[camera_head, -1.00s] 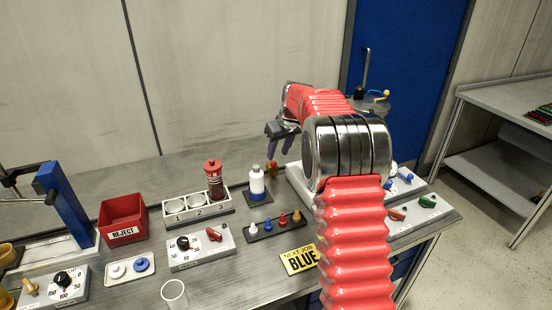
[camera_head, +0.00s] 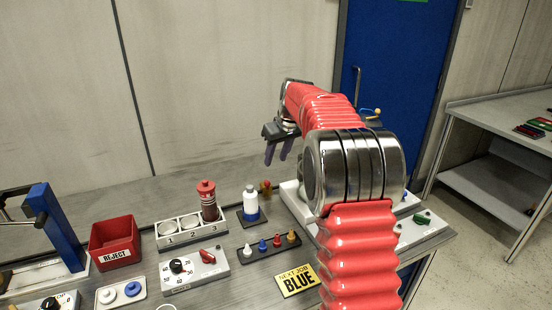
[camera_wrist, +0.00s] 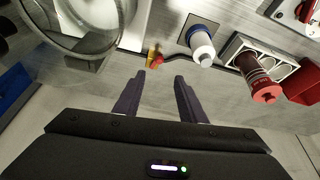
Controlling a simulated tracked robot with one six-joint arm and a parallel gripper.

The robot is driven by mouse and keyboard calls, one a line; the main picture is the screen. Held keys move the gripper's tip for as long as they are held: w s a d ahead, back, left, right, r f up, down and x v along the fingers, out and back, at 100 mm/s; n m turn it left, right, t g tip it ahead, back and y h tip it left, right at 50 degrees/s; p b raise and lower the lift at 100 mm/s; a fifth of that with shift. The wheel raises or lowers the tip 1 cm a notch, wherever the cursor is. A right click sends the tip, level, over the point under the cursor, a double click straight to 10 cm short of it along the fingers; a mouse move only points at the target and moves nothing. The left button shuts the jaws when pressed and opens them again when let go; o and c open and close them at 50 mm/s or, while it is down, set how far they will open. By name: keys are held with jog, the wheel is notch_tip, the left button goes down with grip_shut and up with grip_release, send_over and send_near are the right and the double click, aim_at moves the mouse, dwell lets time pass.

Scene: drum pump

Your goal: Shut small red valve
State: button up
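A small valve with a red handle on a yellow-brass body (camera_head: 265,187) stands at the back of the bench, right of the white bottle. It also shows in the wrist view (camera_wrist: 154,58), just beyond my fingertips. Another red lever knob (camera_head: 207,256) sits on a grey dial box nearer the front. I cannot tell for certain which of the two the task names. My gripper (camera_head: 276,160) hangs above the brass valve in the head view. In the wrist view its two dark fingers (camera_wrist: 160,76) are apart with nothing between them.
The white and blue bottle (camera_head: 250,203) stands close beside the brass valve. A red-capped bottle (camera_head: 207,202) stands in the numbered rack (camera_head: 168,240). A large clear round vessel (camera_wrist: 75,25) is at upper left in the wrist view. Coloured pegs line a dark strip (camera_head: 262,250).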

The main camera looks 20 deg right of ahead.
jog(key=s+a+r, duration=0.4)
jog(key=s+a, duration=0.3)
jog(key=s, duration=0.3)
jog(key=s+a+r, duration=0.4)
jog(key=s+a, duration=0.2)
jog(key=s, duration=0.4)
jog(key=s+a+f, duration=0.2)
jog(key=s, duration=0.5)
jog(key=s+a+f+m, duration=0.1)
jog(key=s+a+f, duration=0.1)
jog(key=s, duration=0.5)
jog(key=s+a+f+t, duration=0.1)
jog(key=s+a+f, duration=0.1)
jog(key=s+f, duration=0.2)
jog(key=s, duration=0.3)
jog(key=shift+s+m+h, duration=0.3)
jog(key=shift+s, duration=0.1)
jog(key=shift+a, duration=0.1)
jog(key=shift+c, duration=0.7)
